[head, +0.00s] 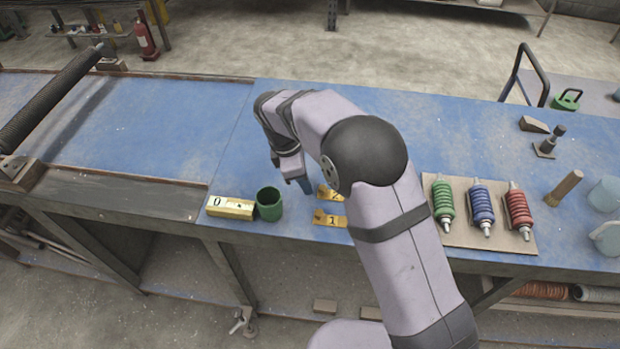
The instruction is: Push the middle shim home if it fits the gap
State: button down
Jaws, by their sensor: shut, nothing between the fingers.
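A thicker yellow block marked "0" (230,209) lies farther left. I cannot make out the gap.
A green cup (269,204) stands against or close to the "0" block. A board (450,236) with green, red and blue springs lies right of my arm. The bench is clear behind the cup.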

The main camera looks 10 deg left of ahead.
jog(key=shift+w+d, duration=0.15)
jog(key=shift+d, duration=0.3)
jog(key=shift+d, duration=0.15)
jog(key=d, duration=0.4)
jog(key=shift+d+p, duration=0.35)
jog(key=shift+p, duration=0.05)
jog(key=shift+d, duration=0.25)
